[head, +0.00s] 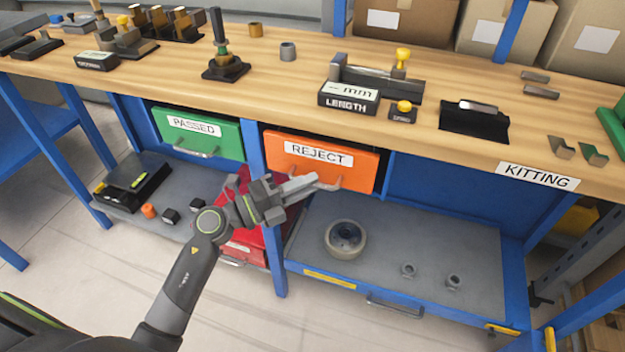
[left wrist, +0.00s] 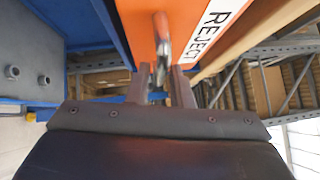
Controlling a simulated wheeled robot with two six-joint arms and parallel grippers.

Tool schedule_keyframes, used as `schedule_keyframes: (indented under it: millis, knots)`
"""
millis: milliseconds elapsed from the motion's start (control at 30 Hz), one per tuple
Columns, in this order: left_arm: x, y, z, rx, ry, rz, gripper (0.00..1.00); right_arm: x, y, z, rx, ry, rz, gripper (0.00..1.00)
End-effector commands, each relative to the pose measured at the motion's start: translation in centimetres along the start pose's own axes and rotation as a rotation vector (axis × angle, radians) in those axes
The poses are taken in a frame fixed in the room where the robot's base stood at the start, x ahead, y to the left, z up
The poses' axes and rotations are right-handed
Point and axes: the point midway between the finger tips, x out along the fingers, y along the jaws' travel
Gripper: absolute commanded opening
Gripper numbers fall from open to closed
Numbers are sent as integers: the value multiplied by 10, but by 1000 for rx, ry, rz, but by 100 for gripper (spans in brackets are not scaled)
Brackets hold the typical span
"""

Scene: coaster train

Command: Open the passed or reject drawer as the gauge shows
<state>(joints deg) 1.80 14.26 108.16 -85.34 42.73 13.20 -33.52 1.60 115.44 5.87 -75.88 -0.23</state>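The orange REJECT drawer (head: 280,147) and the green PASSED drawer (head: 228,140) sit side by side under the bench top; both look closed. My left gripper (head: 314,184) is at the REJECT drawer's handle (head: 328,187). In the left wrist view, its two fingers (left wrist: 161,88) stand apart with the metal handle (left wrist: 162,45) between them, in front of the orange drawer front (left wrist: 138,22). I cannot tell whether either finger touches the handle. The LENGTH gauge (head: 349,97) on the bench shows dashes and "mm", no number. My right gripper is not in view.
The wooden bench top (head: 300,80) carries a measuring fixture (head: 375,80) with a yellow knob, a yellow button (head: 404,107), a dark pad (head: 474,122) and small parts. A grey lower shelf (head: 430,245) holds a round roll (head: 345,239). A blue post (head: 262,200) stands between the drawers.

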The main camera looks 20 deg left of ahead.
Motion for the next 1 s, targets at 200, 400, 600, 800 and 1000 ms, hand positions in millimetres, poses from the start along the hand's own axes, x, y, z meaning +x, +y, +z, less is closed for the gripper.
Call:
schedule_keyframes:
  millis: [200, 400, 600, 800, 1000]
  knots:
    - [16, 0, 0, 1, 0, 0, 19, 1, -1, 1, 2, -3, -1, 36]
    - [18, 0, 0, 0, 1, 0, 19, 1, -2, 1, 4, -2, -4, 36]
    - [17, 0, 0, 1, 1, 0, 4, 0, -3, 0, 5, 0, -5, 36]
    - [17, 0, 0, 1, 0, 0, 0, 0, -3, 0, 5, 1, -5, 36]
    - [17, 0, 0, 1, 0, 1, 0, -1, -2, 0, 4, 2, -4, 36]
